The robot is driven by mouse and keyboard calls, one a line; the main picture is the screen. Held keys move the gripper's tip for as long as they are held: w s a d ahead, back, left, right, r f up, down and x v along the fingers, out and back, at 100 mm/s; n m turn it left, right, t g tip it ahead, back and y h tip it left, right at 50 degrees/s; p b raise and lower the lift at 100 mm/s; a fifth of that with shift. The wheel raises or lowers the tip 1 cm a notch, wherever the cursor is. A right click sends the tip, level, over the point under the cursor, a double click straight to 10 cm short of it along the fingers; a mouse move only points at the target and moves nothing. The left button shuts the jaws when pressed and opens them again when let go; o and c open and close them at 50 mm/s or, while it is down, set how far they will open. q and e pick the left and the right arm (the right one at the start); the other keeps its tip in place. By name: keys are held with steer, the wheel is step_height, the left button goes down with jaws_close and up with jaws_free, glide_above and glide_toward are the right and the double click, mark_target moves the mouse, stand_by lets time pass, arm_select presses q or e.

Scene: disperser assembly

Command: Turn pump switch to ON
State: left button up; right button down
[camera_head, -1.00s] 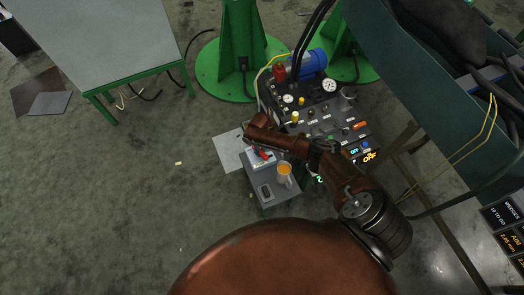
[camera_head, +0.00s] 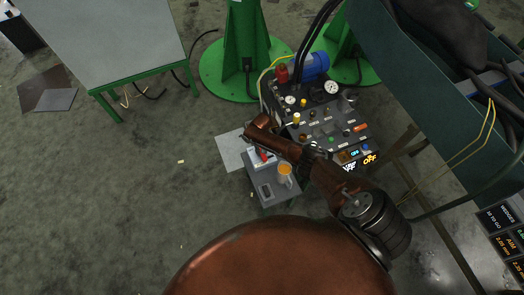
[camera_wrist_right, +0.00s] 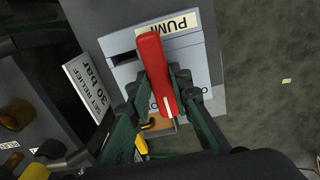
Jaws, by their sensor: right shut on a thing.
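The pump switch is a light grey box with a label reading "PUM", partly covered, and a red handle (camera_wrist_right: 152,65). In the right wrist view my right gripper (camera_wrist_right: 156,85) has its dark fingers on both sides of the red handle, shut on it. The handle runs up the picture from between the fingers, its top overlapping the label. In the head view the grey switch box (camera_head: 254,165) and a bit of red show below my right wrist; the fingers are mostly hidden there. I cannot read which position the switch is in. My left gripper is not in view.
A control panel (camera_head: 322,118) with gauges, knobs and lit "ON" and "OFF" texts stands just right of the switch. A grey table (camera_head: 115,40) is at the upper left; the floor between is mostly clear.

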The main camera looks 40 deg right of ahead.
steer(key=c, duration=1.8)
jaws_free()
steer(key=shift+o, duration=0.2)
steer(key=shift+r, duration=0.1)
step_height(320, 180, up, 12)
